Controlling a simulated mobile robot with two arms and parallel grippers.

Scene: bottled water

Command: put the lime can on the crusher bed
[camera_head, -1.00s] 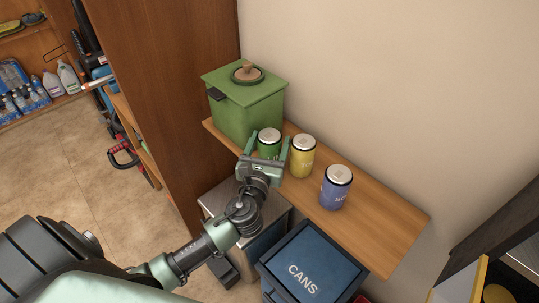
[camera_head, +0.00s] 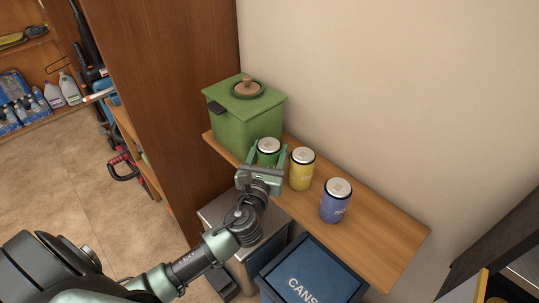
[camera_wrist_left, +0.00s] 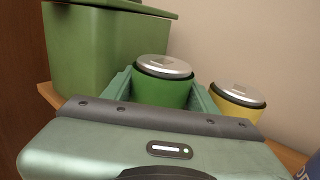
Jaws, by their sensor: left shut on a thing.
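The lime can (camera_head: 268,147) is a green can with a silver top and dark rim. It stands upright on the wooden shelf, just in front of the green bin, or very close above it; I cannot tell which. My left gripper (camera_head: 266,157) is shut on it, one finger on each side. In the left wrist view the lime can (camera_wrist_left: 163,88) sits upright between the fingers (camera_wrist_left: 163,98), its lower part hidden behind the gripper body. My right gripper is not in view. I cannot make out a crusher bed.
A yellow can (camera_head: 302,170) stands close right of the lime can, and a blue can (camera_head: 335,203) further right on the shelf (camera_head: 385,232). The lidded green bin (camera_head: 247,118) is close behind. A blue box marked CANS (camera_head: 312,272) stands below the shelf. The shelf's right end is clear.

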